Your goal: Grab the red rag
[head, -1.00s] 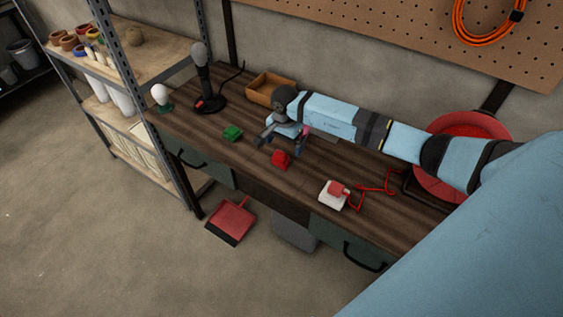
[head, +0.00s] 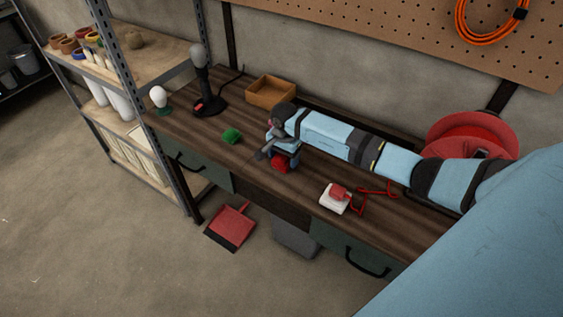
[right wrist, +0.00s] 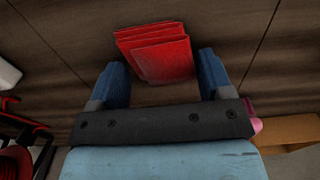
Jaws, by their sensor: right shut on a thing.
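The red rag (head: 281,164) is a small folded stack of cloth on the dark wooden workbench (head: 305,190), near its front edge. My right gripper (head: 281,157) is down over it, and its blue fingers partly hide it in the head view. The rag appears still at bench height. My left gripper is in neither current view.
A white block with a red top (head: 334,199) and red glasses-like frames (head: 375,193) lie to the right.

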